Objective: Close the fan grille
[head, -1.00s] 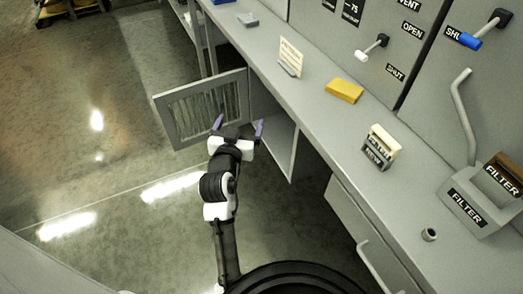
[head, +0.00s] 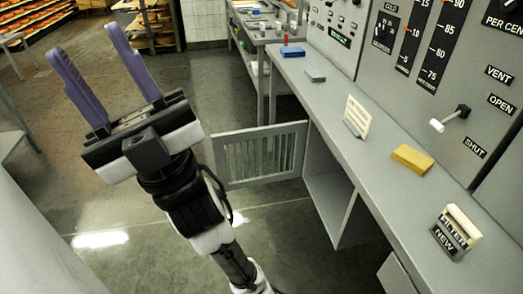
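The fan grille (head: 262,155) is a grey framed door with upright slats below the bench. It stands swung open, out to the left of the cabinet opening (head: 330,190), whose inside shows. My gripper (head: 95,58) is raised at the left of the view, nearer the camera than the grille and apart from it. Its two purple fingers are spread with nothing between them.
The grey bench top (head: 345,95) runs along the right, bearing a yellow block (head: 412,159), a card on a stand (head: 356,117) and a filter box (head: 455,233). A lever (head: 450,118) juts from the panel. The floor left of the grille is clear.

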